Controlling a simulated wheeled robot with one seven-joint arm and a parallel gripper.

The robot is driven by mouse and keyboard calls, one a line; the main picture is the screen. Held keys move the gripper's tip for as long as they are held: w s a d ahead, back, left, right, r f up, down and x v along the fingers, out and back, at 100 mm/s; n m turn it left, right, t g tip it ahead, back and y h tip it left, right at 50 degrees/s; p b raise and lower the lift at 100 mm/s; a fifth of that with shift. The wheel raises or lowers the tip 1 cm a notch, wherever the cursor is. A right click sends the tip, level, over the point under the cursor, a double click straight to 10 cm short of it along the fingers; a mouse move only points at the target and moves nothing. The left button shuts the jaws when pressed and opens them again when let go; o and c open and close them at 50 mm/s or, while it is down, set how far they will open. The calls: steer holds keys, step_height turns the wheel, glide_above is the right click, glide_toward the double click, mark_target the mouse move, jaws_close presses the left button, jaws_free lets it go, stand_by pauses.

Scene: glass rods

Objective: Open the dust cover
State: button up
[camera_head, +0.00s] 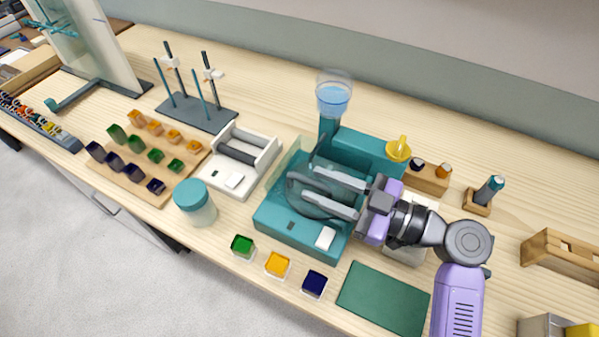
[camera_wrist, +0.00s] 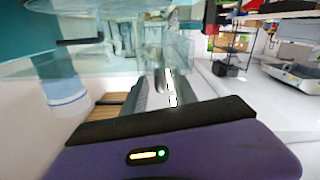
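A teal machine (camera_head: 283,225) stands on the bench, with a dark round part (camera_head: 310,205) on top, partly hidden under my fingers. A clear, faint panel that looks like the dust cover (camera_head: 284,168) shows at the machine's left side, tilted; its full outline and hinge are hard to make out. My gripper (camera_head: 310,188) reaches in from the right, above the machine, with its two fingers apart. In the wrist view the fingers (camera_wrist: 168,92) point ahead with a gap between them, and clear sheet surfaces show beyond. I cannot tell whether a finger touches the cover.
A teal-lidded jar (camera_head: 195,202) and a white device (camera_head: 239,160) are at left. Small colored pots (camera_head: 277,264) and a green mat (camera_head: 383,298) lie in front.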

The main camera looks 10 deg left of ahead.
mark_target(296, 175)
steer(key=shift+p+x, duration=0.55)
steer(key=shift+x, duration=1.85)
jaws_close()
steer(key=shift+w+d, duration=0.1)
